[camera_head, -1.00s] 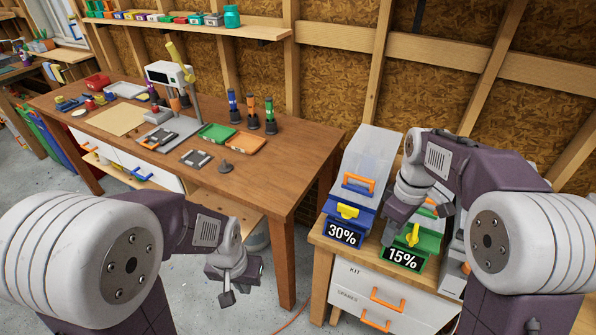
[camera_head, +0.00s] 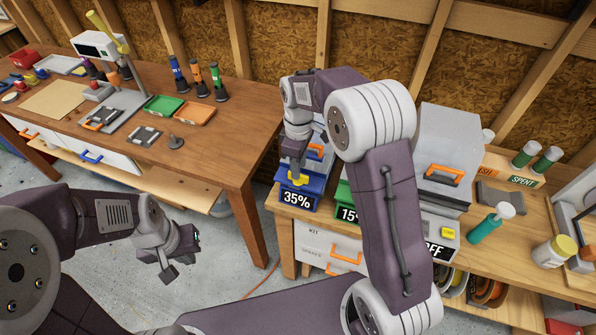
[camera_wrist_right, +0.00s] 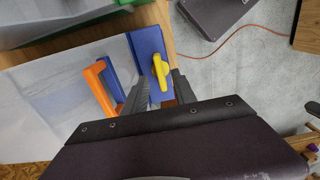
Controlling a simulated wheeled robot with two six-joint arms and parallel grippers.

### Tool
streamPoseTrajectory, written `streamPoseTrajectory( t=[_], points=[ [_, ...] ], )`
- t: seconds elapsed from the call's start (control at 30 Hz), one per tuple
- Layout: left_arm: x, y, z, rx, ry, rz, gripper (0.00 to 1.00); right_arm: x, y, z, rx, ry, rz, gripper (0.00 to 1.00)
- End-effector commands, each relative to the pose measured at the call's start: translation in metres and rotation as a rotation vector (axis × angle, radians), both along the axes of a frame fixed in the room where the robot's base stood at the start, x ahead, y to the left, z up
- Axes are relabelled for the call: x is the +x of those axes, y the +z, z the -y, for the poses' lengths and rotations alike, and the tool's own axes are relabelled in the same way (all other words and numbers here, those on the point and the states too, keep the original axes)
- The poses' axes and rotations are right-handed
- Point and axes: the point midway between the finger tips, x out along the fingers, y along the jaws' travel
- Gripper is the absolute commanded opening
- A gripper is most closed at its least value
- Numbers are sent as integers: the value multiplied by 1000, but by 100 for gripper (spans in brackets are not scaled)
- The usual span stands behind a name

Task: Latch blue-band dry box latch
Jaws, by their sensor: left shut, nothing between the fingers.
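The blue-band dry box (camera_head: 288,195) stands at the left end of the right-hand bench, its front display reading 35%. Its yellow latch (camera_head: 299,180) is on the blue front; in the right wrist view the latch (camera_wrist_right: 160,68) lies just beyond my fingertips. I cannot tell whether it is latched. My right gripper (camera_wrist_right: 161,84) is open over the blue band (camera_wrist_right: 147,42), its fingers apart on either side of the latch's near end; contact is unclear. The head view shows this gripper (camera_head: 296,168) partly hiding the box. My left gripper (camera_head: 168,268) is shut and empty, over the floor.
The orange handle (camera_wrist_right: 99,88) on the lid is close beside my right fingers. The green-band dry box (camera_head: 342,197) is right of the blue one, largely hidden by my right arm. A grey box (camera_head: 447,145) stands further right. The wooden workbench (camera_head: 225,135) is left.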

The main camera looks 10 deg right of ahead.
Motion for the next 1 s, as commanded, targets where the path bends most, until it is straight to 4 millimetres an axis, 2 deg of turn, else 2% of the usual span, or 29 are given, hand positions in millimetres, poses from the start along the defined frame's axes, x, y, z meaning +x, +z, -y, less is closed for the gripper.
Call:
streamPoseTrajectory(
  t=[0.1, 0.2, 0.47, 0.5, 0.6, 0.63, 1.0],
  points=[
    [0, 1, 0, 0, 0, 0, 0, -1, -19, 0, -1, 0, -3, 33],
    [0, 2, 0, 0, 0, 0, 0, 0, -29, 0, 1, 0, -1, 33],
    [0, 2, 0, 0, 0, 0, 0, 0, -32, 0, 0, 0, 1, 33],
    [0, 2, 0, 0, 0, 0, 0, 0, -32, 0, 0, 0, 1, 30],
    [0, 2, 0, 0, 0, 0, 0, 0, -32, 0, 0, 0, 1, 2],
    [0, 2, 0, 0, 0, 0, 0, 0, -32, 0, 0, 0, 1, 0],
    [0, 5, 0, 0, 0, 0, 0, 0, -31, 0, 0, -35, 1, 0]
  ],
)
